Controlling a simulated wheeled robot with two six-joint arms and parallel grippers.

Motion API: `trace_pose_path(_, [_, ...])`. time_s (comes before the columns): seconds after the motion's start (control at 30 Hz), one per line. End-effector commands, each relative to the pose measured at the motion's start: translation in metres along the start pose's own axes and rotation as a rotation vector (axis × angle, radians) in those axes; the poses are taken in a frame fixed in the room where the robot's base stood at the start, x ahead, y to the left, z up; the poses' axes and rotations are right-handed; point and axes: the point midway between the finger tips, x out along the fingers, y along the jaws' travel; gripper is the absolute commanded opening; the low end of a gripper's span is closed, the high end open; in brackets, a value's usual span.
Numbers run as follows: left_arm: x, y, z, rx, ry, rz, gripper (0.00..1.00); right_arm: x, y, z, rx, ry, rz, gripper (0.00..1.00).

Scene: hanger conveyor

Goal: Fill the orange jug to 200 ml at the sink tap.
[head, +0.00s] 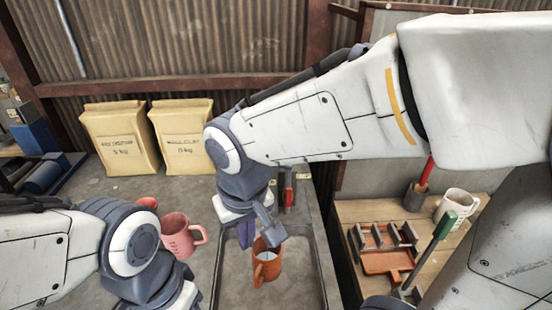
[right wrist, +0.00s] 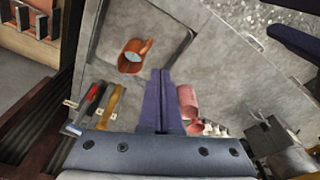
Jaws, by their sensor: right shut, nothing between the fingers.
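The orange jug (head: 266,265) stands upright in the grey sink basin (head: 226,278). In the right wrist view the jug (right wrist: 131,63) shows pale blue water inside; its level against any marks cannot be read. A grey piece (head: 268,228), which looks like part of the tap, is just above the jug's rim in the head view. My right gripper (head: 245,236) is shut and empty, pointing down beside this piece. Its closed purple fingers (right wrist: 161,103) show in the right wrist view, apart from the jug. My left gripper's fingers are out of view at the bottom left.
A pink jug (head: 178,238) and a red item (head: 148,202) stand left of the basin. Two yellow bags (head: 120,138) (head: 181,135) stand at the back. Hand tools (right wrist: 91,104) lie behind the basin. A wooden side table (head: 350,212) at right holds an orange rack (head: 385,262) and white mug (head: 458,207).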

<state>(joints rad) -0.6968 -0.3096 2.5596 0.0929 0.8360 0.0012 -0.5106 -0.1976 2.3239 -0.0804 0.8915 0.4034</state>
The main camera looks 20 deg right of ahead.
Motion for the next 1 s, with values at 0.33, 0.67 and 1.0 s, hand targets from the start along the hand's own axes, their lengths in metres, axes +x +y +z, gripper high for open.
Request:
trace_pose_path(0.33, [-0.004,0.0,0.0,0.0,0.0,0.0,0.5,-0.047,0.104,-0.125,0.713,0.208,0.178,0.0])
trace_pose_path(0.67, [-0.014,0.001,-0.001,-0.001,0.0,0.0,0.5,-0.011,0.122,-0.134,0.757,0.217,0.192,0.0])
trace_pose_path(1.0, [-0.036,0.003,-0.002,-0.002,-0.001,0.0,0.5,0.042,0.145,-0.151,0.76,0.22,0.188,0.0])
